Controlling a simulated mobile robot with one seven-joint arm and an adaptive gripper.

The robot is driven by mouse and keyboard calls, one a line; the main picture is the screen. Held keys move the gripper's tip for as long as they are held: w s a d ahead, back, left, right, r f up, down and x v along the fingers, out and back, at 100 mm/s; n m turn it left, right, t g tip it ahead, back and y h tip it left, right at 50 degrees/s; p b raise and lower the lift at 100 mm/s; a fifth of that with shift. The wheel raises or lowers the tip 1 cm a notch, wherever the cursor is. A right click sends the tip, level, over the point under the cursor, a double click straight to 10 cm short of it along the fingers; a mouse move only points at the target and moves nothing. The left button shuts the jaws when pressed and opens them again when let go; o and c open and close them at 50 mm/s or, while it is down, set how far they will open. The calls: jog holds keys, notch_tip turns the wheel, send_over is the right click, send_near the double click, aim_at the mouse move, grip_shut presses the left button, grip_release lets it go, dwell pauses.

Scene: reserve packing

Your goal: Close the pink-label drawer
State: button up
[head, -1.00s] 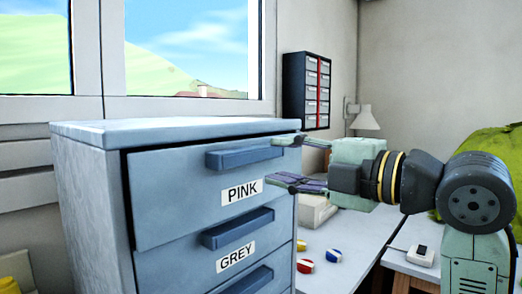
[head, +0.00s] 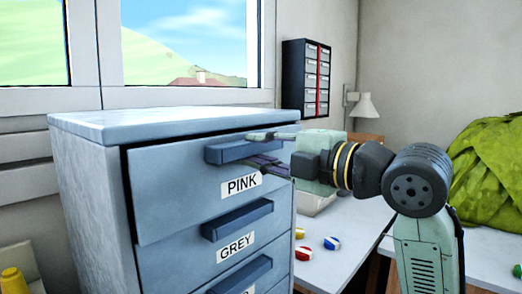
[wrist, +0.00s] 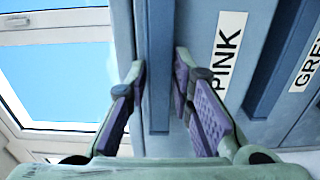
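The pink-label drawer (head: 165,192) is the top drawer of a blue-grey cabinet (head: 85,200). Its front stands a little out from the cabinet body, with a dark gap along the top and left edges. Its blue bar handle (head: 222,155) also shows in the wrist view (wrist: 160,70), as does the PINK label (wrist: 228,55). My gripper (head: 258,150) is at the handle's right part, fingers open, one above and one below the bar. In the wrist view, gaps show between the handle and both finger pads.
The GREY drawer (head: 185,245) and another drawer lie below. A desk (head: 340,225) to the right holds small coloured pieces (head: 332,243) and a pale box. A green cloth or bag (head: 490,180) lies at the far right. A small drawer rack (head: 305,80) hangs on the wall.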

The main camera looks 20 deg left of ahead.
jog(key=shift+f, duration=0.1)
grip_shut()
jog(key=shift+f, duration=0.1)
jog(key=x, duration=0.2)
jog(key=shift+a, duration=0.3)
jog(key=shift+o, duration=2.4)
grip_release()
jog(key=shift+w+a, duration=0.1)
